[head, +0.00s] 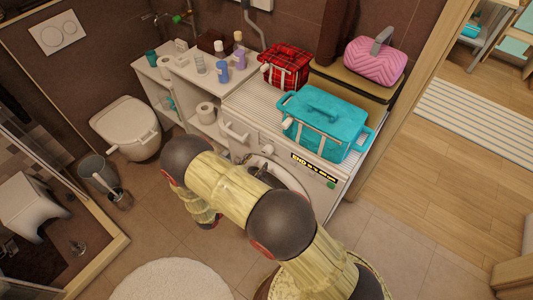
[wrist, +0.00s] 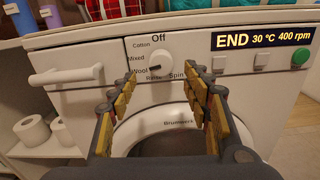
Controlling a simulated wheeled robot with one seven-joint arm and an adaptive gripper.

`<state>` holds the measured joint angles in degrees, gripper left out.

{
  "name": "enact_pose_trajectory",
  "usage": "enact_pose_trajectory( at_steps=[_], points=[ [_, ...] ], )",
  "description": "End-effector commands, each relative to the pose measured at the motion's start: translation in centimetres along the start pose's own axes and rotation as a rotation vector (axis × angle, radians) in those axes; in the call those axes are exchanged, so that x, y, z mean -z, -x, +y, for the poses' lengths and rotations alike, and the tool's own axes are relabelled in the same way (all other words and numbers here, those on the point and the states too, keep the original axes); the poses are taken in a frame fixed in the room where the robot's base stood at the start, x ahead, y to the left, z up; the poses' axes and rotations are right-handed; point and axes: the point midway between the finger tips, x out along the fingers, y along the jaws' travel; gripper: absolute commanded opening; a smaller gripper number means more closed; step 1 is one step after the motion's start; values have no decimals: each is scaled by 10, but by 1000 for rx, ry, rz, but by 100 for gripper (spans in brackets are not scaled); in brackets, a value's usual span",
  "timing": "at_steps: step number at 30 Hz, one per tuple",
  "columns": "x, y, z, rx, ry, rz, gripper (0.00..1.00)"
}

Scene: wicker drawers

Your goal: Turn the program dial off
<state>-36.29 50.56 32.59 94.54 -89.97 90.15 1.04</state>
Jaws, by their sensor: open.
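The program dial (wrist: 160,66) is a small white knob on the front panel of a white washing machine (wrist: 85,52). Labels around it include Off at the top, Cotton, Mixed and Wool on the left, and Spin on the right. I cannot tell clearly which label the dial points to. My gripper (wrist: 160,80) is open and empty in the wrist view. Its yellow-padded fingers are spread left and right, just below and in front of the dial, with the dial between their tips in the picture.
The display (wrist: 262,38) reads END 30 °C 400 rpm, with a green button (wrist: 300,56) at its lower right. A white drawer handle (wrist: 66,75) juts out at left. A teal case (head: 323,122) and a red plaid bag (head: 285,67) stand on top.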

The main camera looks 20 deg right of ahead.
Motion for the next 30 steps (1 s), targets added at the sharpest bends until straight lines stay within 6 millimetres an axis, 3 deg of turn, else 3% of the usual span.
enact_pose_trajectory(
  at_steps=[9,15,25,30],
  points=[
    [1,-48,-2,7,-2,1,49],
    [1,-68,-2,6,-1,2,49],
    [0,-72,-2,4,-1,2,49],
    [0,-72,-2,4,-1,2,40]
  ],
)
